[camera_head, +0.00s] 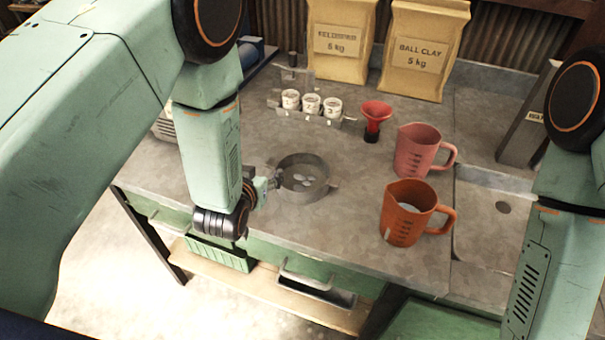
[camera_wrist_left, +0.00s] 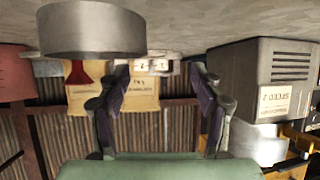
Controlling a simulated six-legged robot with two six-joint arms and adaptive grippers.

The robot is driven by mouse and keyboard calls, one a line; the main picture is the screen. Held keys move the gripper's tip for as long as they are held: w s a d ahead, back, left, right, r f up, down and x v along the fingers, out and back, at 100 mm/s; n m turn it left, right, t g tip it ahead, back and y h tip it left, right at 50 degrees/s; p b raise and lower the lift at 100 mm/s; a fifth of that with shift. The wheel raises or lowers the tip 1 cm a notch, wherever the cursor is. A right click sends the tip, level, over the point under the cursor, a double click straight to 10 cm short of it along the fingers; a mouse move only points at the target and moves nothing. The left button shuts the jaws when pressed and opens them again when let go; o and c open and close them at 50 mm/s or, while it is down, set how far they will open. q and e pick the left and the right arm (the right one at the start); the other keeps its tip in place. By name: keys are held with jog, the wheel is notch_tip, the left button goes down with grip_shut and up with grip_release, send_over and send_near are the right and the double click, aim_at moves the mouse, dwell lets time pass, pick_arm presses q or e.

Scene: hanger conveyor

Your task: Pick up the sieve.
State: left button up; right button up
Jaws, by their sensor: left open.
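The sieve (camera_head: 305,194) is a round, shallow grey metal pan on the worktop, with several pale lumps showing inside it. My left gripper (camera_head: 272,182) is at its left side, low over the worktop, and my wrist partly hides the fingers. In the left wrist view, which is upside down, the sieve (camera_wrist_left: 90,30) shows at upper left, off to one side of the gap between the fingers. The left gripper (camera_wrist_left: 166,78) is open and empty there. I cannot tell if a finger touches the sieve. My right arm shows at the right, but its gripper is out of view.
An orange jug (camera_head: 402,225) and a pink jug (camera_head: 412,150) stand right of the sieve. A red funnel (camera_head: 376,112) and a rack of white cups (camera_head: 312,120) are behind it. Two paper bags (camera_head: 425,55) stand at the back. The worktop's front edge is near.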

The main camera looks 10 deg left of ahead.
aim_at(272, 167)
pick_arm(q)
jog(key=shift+x, duration=0.8)
jog(key=shift+w+d+f, duration=0.2)
jog(key=shift+w+d, duration=0.1)
jog(key=shift+d, duration=0.2)
jog(key=x, duration=0.4)
jog(key=shift+w+a+f, duration=0.1)
jog(key=shift+w+f, duration=0.1)
jog(key=shift+f, duration=0.15)
jog(key=shift+s+d+r, duration=0.2)
jog(key=shift+d+r, duration=0.1)
jog(key=shift+c, duration=0.2)
jog(key=shift+w+a+f, duration=0.2)
jog(key=shift+a+f, duration=0.05)
jog(key=c, duration=0.6)
jog(key=shift+s+d+r, duration=0.15)
jog(key=shift+d, duration=0.05)
jog(key=c, duration=0.4)
grip_shut()
jog(key=shift+a, duration=0.15)
